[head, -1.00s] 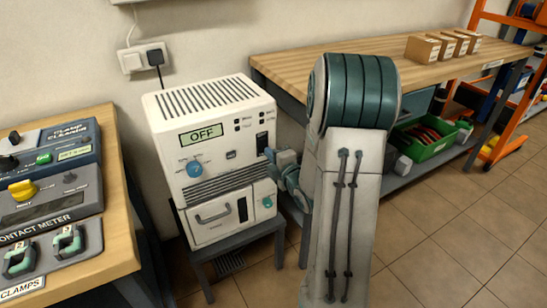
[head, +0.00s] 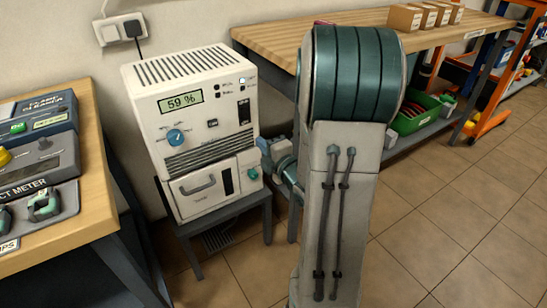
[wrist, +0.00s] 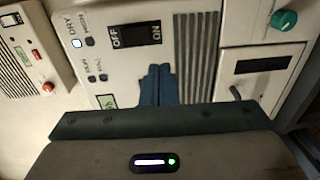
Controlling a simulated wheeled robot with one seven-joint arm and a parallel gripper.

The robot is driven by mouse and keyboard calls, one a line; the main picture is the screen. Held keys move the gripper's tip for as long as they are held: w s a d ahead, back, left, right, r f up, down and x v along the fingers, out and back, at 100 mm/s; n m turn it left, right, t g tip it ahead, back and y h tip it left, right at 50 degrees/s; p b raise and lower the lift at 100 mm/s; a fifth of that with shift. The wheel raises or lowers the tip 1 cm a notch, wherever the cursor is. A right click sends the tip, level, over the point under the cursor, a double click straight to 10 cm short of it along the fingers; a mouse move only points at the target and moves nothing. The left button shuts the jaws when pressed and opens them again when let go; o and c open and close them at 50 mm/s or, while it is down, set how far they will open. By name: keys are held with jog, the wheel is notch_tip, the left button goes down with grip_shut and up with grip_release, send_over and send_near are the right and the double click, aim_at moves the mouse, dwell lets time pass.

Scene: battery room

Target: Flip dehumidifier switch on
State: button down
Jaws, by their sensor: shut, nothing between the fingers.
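The dehumidifier (head: 190,75) is a white box with a vented top, and its display (head: 181,101) reads 59 %. Its black switch (head: 244,111) is at the right of the front panel. In the wrist view the switch (wrist: 136,36) has OFF at its left end and ON at its right end. An indicator lamp (wrist: 77,43) by the DRY label looks lit. My gripper (head: 265,146) is shut and empty, just right of the dehumidifier's front. In the wrist view its blue fingertips (wrist: 158,72) show below the switch, apart from it in the picture.
The dehumidifier stands on a grey stand (head: 225,206). A wooden bench (head: 80,215) with meters is at left. Another bench (head: 270,38) with cardboard boxes (head: 405,18) is behind, with a green crate (head: 412,118) beneath. Tiled floor (head: 440,230) is open at right.

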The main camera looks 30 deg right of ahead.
jog(key=shift+d+f+b, duration=0.2)
jog(key=shift+b, duration=1)
jog(key=b, duration=0.3)
jog(key=shift+s, duration=0.3)
jog(key=shift+s+d+b, duration=0.1)
jog(key=shift+s+b, duration=2)
jog(key=shift+b, duration=0.5)
